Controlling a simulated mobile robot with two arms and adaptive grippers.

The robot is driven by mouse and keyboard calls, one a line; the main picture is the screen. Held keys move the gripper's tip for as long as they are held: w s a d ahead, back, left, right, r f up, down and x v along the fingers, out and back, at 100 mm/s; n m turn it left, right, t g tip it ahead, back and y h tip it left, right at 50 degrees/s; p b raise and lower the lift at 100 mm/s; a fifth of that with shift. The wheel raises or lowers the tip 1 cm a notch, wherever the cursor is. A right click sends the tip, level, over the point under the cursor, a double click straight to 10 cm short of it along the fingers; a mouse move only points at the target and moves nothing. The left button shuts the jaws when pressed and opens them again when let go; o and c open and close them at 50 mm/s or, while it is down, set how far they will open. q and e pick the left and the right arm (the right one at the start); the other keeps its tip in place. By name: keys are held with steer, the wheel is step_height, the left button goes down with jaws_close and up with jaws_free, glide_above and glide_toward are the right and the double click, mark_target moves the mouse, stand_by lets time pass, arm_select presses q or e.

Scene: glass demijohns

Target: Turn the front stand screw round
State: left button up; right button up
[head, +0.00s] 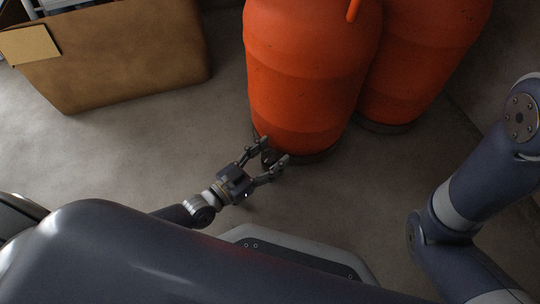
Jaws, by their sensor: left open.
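My left gripper (273,151) is open at the foot of the front orange vessel (308,75), low over the floor. Its two fingers point up and to the right in the head view, toward the vessel's dark base. A small dark part shows between the fingertips against that base. I cannot tell whether it is the front stand screw or whether the fingers touch it. My right arm shows at the right edge, but its gripper is out of view.
A second orange vessel (418,65) stands close behind the front one, to the right. A brown box (130,55) with a tan flat piece (28,45) on its left stands at the upper left. The grey concrete floor (130,145) between box and vessels is clear.

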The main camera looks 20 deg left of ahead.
arm_select(q)
steer(key=c, duration=1.1)
steer(key=shift+m+g+h, duration=0.3)
steer(key=shift+m+h, duration=0.1)
steer(key=shift+h, duration=0.1)
steer(key=m+g+h, duration=0.3)
steer(key=h, duration=0.1)
steer(key=shift+m+g, duration=0.3)
steer(key=m+g+h, duration=0.1)
steer(key=g, duration=0.1)
steer(key=m+g+h, duration=0.1)
steer(key=m+g, duration=0.1)
steer(key=g, duration=0.1)
steer(key=shift+m+h, duration=0.3)
steer(key=shift+h, duration=0.1)
steer(key=m+g, duration=0.2)
steer(key=g, duration=0.1)
steer(key=m+g+h, duration=0.1)
steer(key=m+g, duration=0.1)
steer(key=g, duration=0.1)
steer(key=shift+s+d+b, duration=0.1)
steer(key=shift+b, duration=0.2)
steer(key=shift+s+m+g, duration=0.1)
steer(key=shift+m+g, duration=1.2)
steer(key=shift+g, duration=0.9)
steer(key=shift+s+m+g+y, duration=0.1)
steer(key=shift+m+g+y, duration=0.4)
steer(key=shift+g, duration=0.6)
